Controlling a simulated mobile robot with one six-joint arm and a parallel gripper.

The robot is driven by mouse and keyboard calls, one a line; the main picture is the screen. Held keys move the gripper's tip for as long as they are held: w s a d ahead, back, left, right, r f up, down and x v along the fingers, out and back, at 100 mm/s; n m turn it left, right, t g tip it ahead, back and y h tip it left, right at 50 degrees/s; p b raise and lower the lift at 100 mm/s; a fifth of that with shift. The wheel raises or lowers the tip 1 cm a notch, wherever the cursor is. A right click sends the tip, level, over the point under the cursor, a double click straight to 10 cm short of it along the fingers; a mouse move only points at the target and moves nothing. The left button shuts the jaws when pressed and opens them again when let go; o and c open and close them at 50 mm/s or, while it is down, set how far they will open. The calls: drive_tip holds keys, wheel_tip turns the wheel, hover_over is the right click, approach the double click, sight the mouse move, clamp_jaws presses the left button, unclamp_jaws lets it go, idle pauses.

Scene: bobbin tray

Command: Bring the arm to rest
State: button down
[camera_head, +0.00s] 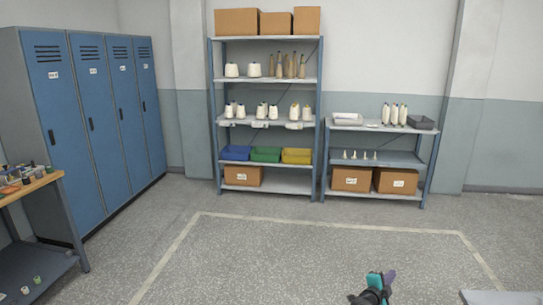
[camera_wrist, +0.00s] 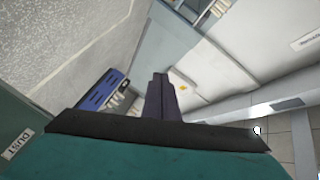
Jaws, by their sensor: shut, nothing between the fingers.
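My gripper (camera_head: 389,277) shows at the bottom of the head view, right of centre, with a teal body and dark purple fingers. It is in the air over the floor, apart from the shelves and lockers. In the wrist view the fingers (camera_wrist: 160,90) are together, with nothing held between them. Only the end of my arm shows in the head view.
Blue lockers (camera_head: 98,120) stand at the left, beside a bench (camera_head: 30,188) with small items. A tall shelf (camera_head: 265,80) and a lower shelf (camera_head: 375,160) hold cones and boxes at the back. The marked floor (camera_head: 290,258) is clear.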

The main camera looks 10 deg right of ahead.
drive_tip(key=a+f+n+t+y, duration=0.1)
drive_tip(key=a+f+n+y, duration=0.4)
drive_tip(key=a, duration=0.6)
drive_tip(key=a+f+n+y, duration=0.3)
drive_tip(key=a+f, duration=0.5)
drive_tip(key=a, duration=0.3)
drive_tip(key=a+f+n+t+y, duration=0.1)
drive_tip(key=a+f+n+y, duration=0.4)
drive_tip(key=a, duration=0.6)
drive_tip(key=s+a+f+n+g+y, duration=0.1)
drive_tip(key=s+a+f+n+g, duration=0.15)
drive_tip(key=s+a+f, duration=0.4)
drive_tip(key=s+a+f+n+g+y, duration=0.1)
drive_tip(key=s+a+f+n+g, duration=0.2)
drive_tip(key=s, duration=0.6)
drive_tip(key=s+a+f+n+g, duration=0.2)
drive_tip(key=s+a+f+g, duration=0.25)
drive_tip(key=s, duration=0.35)
drive_tip(key=s+d+r+n+g, duration=0.1)
drive_tip(key=s+d+g, duration=0.1)
drive_tip(key=s, duration=0.7)
drive_tip(key=s+d+r+n+g+h, duration=0.1)
drive_tip(key=s+g, duration=0.4)
drive_tip(key=s, duration=0.5)
drive_tip(key=shift+d+r+n+h, duration=0.3)
drive_tip(key=shift+d+n, duration=0.25)
drive_tip(key=shift+n, duration=0.1)
